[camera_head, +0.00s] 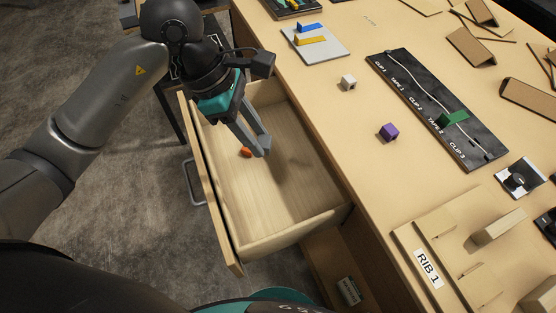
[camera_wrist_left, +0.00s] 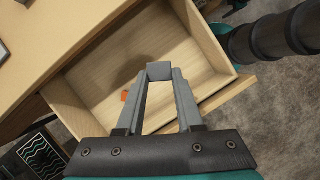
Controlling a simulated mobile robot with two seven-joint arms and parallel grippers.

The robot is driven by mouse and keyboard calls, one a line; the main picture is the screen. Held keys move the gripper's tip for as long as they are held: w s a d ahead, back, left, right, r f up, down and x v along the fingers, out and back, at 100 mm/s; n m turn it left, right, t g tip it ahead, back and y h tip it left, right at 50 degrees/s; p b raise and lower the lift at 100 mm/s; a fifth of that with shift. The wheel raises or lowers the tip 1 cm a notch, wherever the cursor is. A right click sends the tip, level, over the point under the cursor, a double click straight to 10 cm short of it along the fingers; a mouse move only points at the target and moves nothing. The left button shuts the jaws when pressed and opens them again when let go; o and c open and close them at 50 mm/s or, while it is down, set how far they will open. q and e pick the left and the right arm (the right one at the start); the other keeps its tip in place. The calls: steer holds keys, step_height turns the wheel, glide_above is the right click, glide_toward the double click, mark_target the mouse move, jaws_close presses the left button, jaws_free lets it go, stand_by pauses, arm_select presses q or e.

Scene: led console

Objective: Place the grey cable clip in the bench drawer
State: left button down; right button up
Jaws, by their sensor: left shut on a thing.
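My left gripper (camera_head: 260,145) reaches down over the open bench drawer (camera_head: 290,230). In the left wrist view its fingers (camera_wrist_left: 161,78) are shut on a small grey block, the grey cable clip (camera_wrist_left: 160,71), held at the fingertips. The clip is hard to tell from the grey fingers in the head view. The drawer also shows in the left wrist view (camera_wrist_left: 95,85). It is pulled well out, and the gripper is inside its outline. An orange piece (camera_head: 246,152) lies on the drawer floor near the fingers. My right gripper is not in view.
On the bench are a whitish cube (camera_head: 348,82), a purple cube (camera_head: 389,131) and a black cable board (camera_head: 420,95) with a green block (camera_head: 453,118). A wooden fixture labelled RIB 1 (camera_head: 428,268) is at the lower right. The drawer's near part is clear.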

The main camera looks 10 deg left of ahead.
arm_select(q)
steer(key=n+t, duration=0.1)
steer(key=n, duration=0.2)
steer(key=n+t+b, duration=0.1)
steer(key=n+b, duration=0.2)
glide_above(265, 190)
steer(key=a, duration=0.1)
steer(key=shift+y, duration=0.4)
steer(key=f, duration=1)
steer(key=s+f, duration=0.1)
steer(key=f, duration=0.4)
steer(key=shift+a+f, duration=0.1)
steer(key=shift+f, duration=0.2)
steer(key=shift+f+b, duration=0.55)
steer(key=shift+f, duration=1.5)
steer(key=shift+f, duration=0.1)
steer(key=c, duration=0.5)
jaws_free()
steer(key=shift+c, duration=0.2)
